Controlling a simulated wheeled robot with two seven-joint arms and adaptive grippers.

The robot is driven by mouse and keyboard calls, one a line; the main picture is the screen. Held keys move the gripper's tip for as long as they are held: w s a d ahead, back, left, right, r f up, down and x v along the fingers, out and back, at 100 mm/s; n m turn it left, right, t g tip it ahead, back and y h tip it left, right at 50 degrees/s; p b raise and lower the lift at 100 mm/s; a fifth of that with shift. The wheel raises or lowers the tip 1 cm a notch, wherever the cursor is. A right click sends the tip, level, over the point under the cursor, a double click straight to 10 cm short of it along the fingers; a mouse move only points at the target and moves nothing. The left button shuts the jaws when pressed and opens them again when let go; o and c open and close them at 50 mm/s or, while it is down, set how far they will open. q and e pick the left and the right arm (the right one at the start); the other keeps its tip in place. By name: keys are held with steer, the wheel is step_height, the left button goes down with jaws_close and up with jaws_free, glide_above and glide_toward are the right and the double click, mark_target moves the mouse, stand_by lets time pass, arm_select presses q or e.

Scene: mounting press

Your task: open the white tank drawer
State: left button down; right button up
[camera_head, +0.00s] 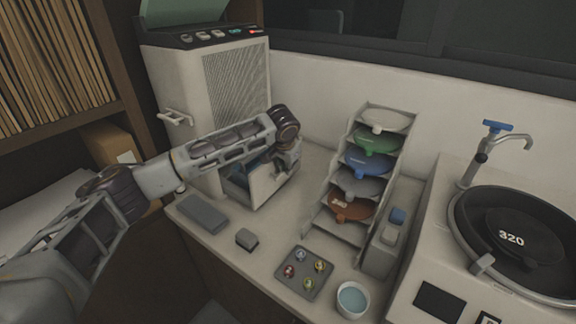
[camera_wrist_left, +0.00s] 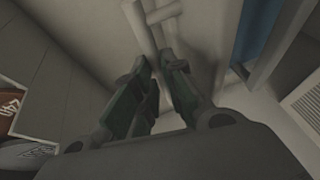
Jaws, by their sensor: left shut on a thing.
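The white tank drawer (camera_head: 268,190) stands out from the lower front of the white machine (camera_head: 215,85). Blue shows inside its open top. My left gripper (camera_head: 287,165) is at the drawer's front, with my arm reaching across above it. In the left wrist view, my left gripper's dark green fingers (camera_wrist_left: 160,70) are shut on the pale drawer handle (camera_wrist_left: 158,20). A blue strip (camera_wrist_left: 262,35) shows to the right there. My gripper and arm hide part of the drawer and handle in the head view. My right gripper is not in view.
A tiered rack of coloured dishes (camera_head: 366,165) stands right of the drawer. A grey slab (camera_head: 202,213), small grey block (camera_head: 247,239), tray of small round pieces (camera_head: 304,272) and bowl (camera_head: 352,299) lie in front. A polishing wheel (camera_head: 515,240) is at the right.

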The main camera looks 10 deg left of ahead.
arm_select(q)
steer(key=s+d+p, duration=0.3)
steer(key=d+p, duration=0.1)
steer(key=d, duration=0.3)
steer(key=shift+d+p, duration=0.2)
steer(key=shift+p, duration=0.2)
steer(key=c, duration=1.8)
jaws_free()
steer(key=shift+o, duration=0.2)
steer(key=v, duration=1.2)
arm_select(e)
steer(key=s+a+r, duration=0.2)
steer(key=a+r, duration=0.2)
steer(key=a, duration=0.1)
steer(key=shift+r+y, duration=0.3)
arm_select(q)
steer(key=shift+f, duration=0.1)
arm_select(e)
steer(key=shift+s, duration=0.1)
